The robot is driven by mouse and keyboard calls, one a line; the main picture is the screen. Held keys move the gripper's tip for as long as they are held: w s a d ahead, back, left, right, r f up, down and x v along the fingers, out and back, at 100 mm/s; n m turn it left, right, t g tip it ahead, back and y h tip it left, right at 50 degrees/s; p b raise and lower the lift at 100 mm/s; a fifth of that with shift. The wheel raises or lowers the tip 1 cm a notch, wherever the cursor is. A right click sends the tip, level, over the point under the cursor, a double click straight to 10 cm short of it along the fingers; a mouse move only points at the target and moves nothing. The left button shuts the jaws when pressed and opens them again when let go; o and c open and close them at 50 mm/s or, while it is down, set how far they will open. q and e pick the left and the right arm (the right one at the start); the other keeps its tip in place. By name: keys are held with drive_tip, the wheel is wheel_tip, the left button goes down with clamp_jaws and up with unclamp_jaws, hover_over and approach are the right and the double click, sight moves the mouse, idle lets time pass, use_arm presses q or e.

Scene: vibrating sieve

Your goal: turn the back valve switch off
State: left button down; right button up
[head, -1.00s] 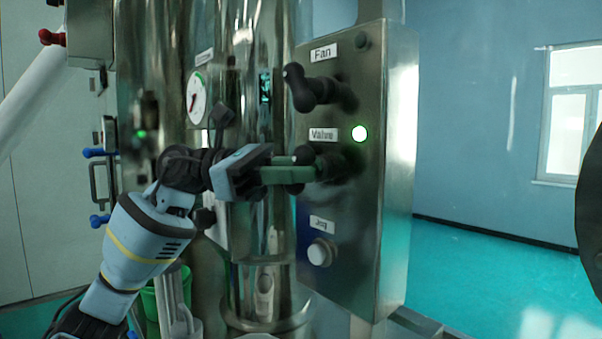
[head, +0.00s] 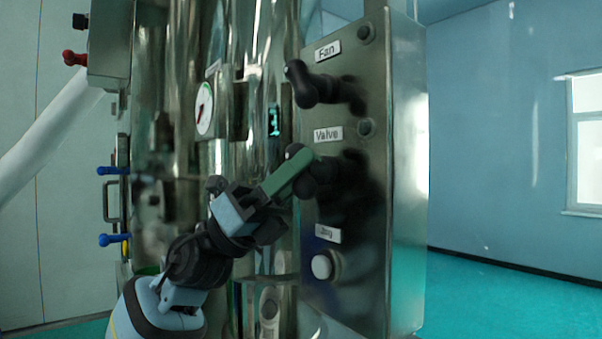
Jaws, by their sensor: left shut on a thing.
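The valve switch (head: 322,172) is a black knob with a rounded handle on the front of the steel control box (head: 405,200), below the "Valve" label (head: 328,134). The indicator lamp (head: 366,128) beside that label is dark. My left gripper (head: 297,170) reaches up from the lower left with its green fingers shut on the valve switch handle. The fingers slope up to the right and partly hide the knob. My right gripper is not in view.
The black fan switch (head: 318,86) is just above, and the round jog button (head: 322,267) is below. A pressure gauge (head: 205,108) and shiny steel column stand to the left. Blue-handled valves (head: 114,239) are at far left. Open floor (head: 500,285) lies to the right.

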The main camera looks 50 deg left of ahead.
use_arm(q)
drive_tip(key=shift+n+t+y, duration=0.4)
drive_tip(key=shift+n+t, duration=1.1)
drive_tip(key=shift+n+p, duration=0.3)
drive_tip(key=c, duration=1.3)
unclamp_jaws()
